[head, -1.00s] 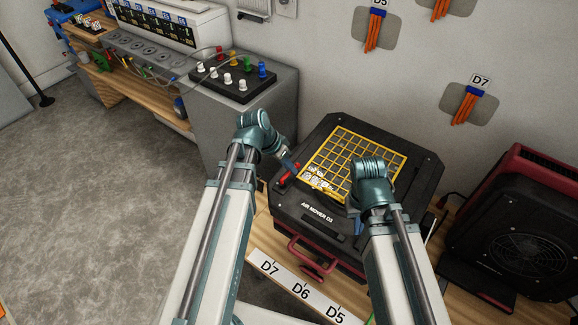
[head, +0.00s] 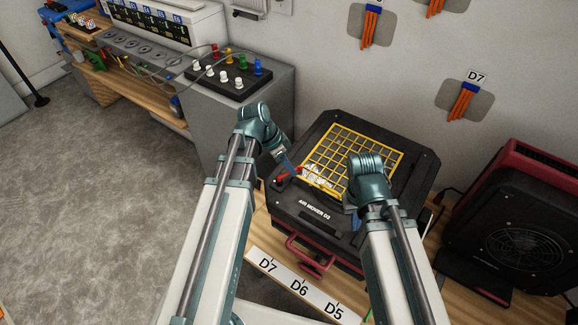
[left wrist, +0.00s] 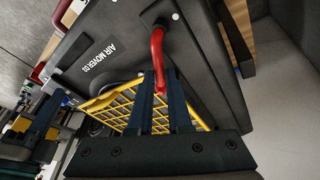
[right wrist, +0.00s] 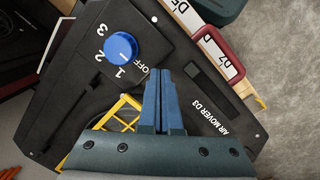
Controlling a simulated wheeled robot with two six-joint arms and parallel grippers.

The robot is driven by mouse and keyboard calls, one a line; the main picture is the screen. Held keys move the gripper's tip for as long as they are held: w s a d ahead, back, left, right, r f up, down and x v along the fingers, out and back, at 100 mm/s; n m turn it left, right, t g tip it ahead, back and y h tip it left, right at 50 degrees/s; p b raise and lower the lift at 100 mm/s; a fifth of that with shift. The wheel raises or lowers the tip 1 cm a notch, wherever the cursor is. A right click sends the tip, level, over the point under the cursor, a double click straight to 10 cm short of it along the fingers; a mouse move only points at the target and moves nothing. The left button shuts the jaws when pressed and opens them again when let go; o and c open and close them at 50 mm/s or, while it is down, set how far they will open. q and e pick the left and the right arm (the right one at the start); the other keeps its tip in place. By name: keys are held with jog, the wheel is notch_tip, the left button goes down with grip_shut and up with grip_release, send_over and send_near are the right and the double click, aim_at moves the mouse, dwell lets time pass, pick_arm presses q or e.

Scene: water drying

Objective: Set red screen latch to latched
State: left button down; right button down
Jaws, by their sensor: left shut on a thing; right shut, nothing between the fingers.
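The red screen latch (left wrist: 157,50) is a bent red lever on a black pivot beside the yellow grid screen (left wrist: 110,103). In the head view the red latch (head: 283,179) is at the left edge of the black AIR MOVER D3 housing (head: 312,215), its arm pointing towards the yellow screen (head: 345,146). My left gripper (head: 289,166) is shut on the latch's free end; its fingers (left wrist: 161,78) partly hide that end. My right gripper (right wrist: 164,72) is shut and empty above the housing, near the blue dial (right wrist: 121,46); its fingertips are largely hidden in the head view.
A red front handle (head: 305,257) and a D7/D6/D5 label strip (head: 298,289) are at the bench's near side. Another red-and-black blower (head: 520,230) stands right. A box with coloured knobs (head: 228,76) is on the grey cabinet at left.

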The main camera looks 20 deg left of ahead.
pick_arm(q)
jog(key=c, duration=0.8)
grip_release()
jog(key=shift+c, duration=0.2)
jog(key=p+v, duration=1.2)
jog(key=v, duration=0.1)
jog(key=shift+a+r+p, duration=0.15)
jog(key=shift+r+p, duration=0.2)
pick_arm(e)
notch_tip(320, 180, up, 13)
jog(key=shift+f, duration=0.15)
pick_arm(q)
jog(key=shift+s, duration=0.15)
jog(key=s+d+f+n+g+y, duration=0.1)
jog(key=s+d+n+y, duration=0.4)
jog(key=s+d, duration=0.6)
jog(key=d+f+n, duration=0.1)
jog(key=d, duration=0.3)
jog(key=shift+f+g+y+b, duration=0.25)
jog(key=shift+g+y+b, duration=0.05)
jog(key=shift+y+b, duration=0.1)
pick_arm(e)
jog(key=shift+f, duration=0.45)
